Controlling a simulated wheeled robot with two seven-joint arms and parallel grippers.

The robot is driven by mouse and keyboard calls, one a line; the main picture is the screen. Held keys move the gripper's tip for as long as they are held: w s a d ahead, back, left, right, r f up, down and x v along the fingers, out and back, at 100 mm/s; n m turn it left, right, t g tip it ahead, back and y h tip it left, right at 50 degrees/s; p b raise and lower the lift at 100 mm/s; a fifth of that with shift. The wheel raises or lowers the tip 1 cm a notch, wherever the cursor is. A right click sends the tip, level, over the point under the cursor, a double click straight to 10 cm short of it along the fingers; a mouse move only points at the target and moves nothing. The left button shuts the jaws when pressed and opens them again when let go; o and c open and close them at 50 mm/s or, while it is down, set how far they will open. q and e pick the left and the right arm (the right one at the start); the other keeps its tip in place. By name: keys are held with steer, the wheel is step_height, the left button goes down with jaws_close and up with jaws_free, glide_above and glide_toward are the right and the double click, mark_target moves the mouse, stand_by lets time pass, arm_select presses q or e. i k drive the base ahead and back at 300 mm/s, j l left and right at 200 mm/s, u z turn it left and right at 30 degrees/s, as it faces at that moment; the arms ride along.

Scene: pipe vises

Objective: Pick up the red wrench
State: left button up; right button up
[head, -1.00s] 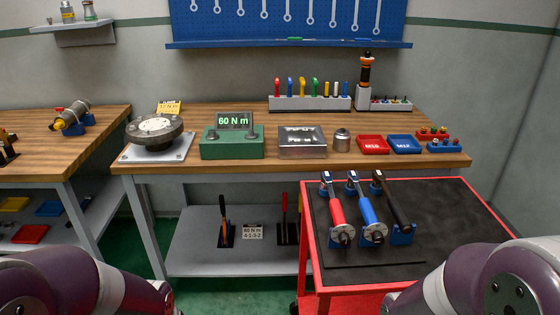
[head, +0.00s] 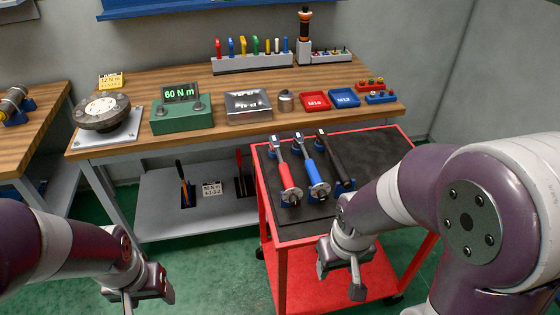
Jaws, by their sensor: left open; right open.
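The red wrench (head: 286,177) has a red handle and a metal head. It lies on the black mat of the red cart (head: 281,240), the leftmost of three torque wrenches, with its handle towards me. The blue wrench (head: 313,173) and the black wrench (head: 337,160) lie to its right. My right gripper (head: 340,280) is open and empty, in front of the cart's near side and below the wrenches in the picture. My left gripper (head: 147,296) is open and empty at the lower left, apart from everything.
A wooden workbench (head: 235,103) behind the cart bears a green 60 N m tester (head: 181,117), a metal box (head: 248,106), a red tray (head: 314,101) and a blue tray (head: 344,97). A shelf (head: 220,214) below holds upright tools. Open green floor lies left of the cart.

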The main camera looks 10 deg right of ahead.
mark_target(274, 141)
steer(key=i+j+z, duration=0.6)
steer(key=i+j, duration=0.25)
steer(key=j, duration=0.1)
